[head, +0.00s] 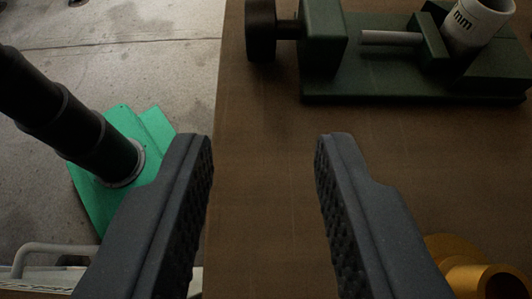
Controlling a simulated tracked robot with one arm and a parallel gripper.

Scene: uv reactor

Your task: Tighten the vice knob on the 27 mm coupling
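The dark green vice (410,88) sits at the far edge of the brown table in the head view. Its black knob (261,30) is at the left end, on a short shaft into the green block. A grey rod runs from the block to the movable jaw (433,45). The white coupling (477,25), marked "mm", stands tilted at the jaw; its top is cut off and its size number is not visible. My gripper (264,140) is open and empty, its two dark fingers below the knob in the picture and apart from it.
The brown table top (265,200) is bare between my fingers and the vice. A brass-coloured cylindrical part (485,280) is at the lower right. On the left are the concrete floor (160,45), a green plate (95,190) and a black ribbed tube (75,125).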

